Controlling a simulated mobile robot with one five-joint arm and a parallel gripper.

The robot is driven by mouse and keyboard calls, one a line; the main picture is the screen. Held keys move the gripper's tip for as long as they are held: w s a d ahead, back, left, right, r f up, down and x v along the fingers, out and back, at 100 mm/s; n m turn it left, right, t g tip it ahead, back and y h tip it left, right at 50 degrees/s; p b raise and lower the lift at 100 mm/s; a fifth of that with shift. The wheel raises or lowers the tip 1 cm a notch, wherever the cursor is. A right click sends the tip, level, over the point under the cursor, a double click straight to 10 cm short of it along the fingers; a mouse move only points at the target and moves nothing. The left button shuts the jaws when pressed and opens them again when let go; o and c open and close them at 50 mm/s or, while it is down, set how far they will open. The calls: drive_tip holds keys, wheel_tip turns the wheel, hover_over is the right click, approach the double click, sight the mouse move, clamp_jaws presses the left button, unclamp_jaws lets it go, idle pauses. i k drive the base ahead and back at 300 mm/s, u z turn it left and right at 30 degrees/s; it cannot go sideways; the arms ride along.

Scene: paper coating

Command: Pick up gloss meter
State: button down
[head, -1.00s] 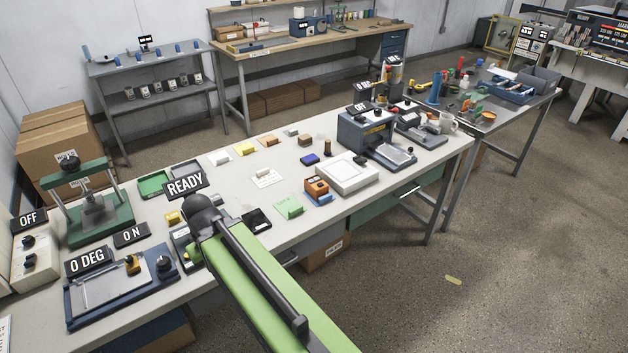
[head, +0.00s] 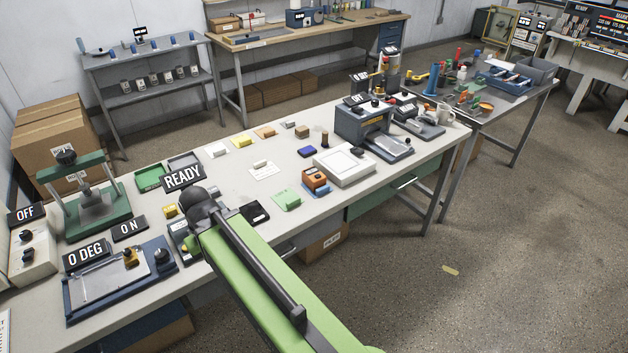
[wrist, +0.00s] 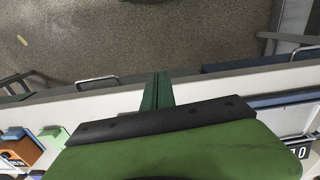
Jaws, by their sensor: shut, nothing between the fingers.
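A small orange-brown device (head: 315,179) on a blue base stands near the front edge of the bench. It may be the gloss meter, but I cannot read its label. An orange device with a label also shows at the lower left of the wrist view (wrist: 20,151), partly cut off. My gripper (wrist: 157,77) shows in the wrist view with its green fingers together and empty, over the bench's front edge. In the head view my dark arm end hides the fingers and part of a device under the READY sign.
The bench (head: 235,183) holds a green press (head: 88,205), a blue plate device (head: 110,283), a white square instrument (head: 344,165) and a grey-blue machine (head: 362,125). Open floor (head: 500,240) lies in front.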

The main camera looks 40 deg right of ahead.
sight(308, 178)
drive_tip(key=u, duration=0.05)
drive_tip(key=k, duration=0.1)
drive_tip(key=u, duration=2.85)
drive_tip(key=k, duration=1.55)
drive_tip(key=z, duration=1.4)
drive_tip(key=i, duration=0.95)
drive_tip(key=u, duration=0.05)
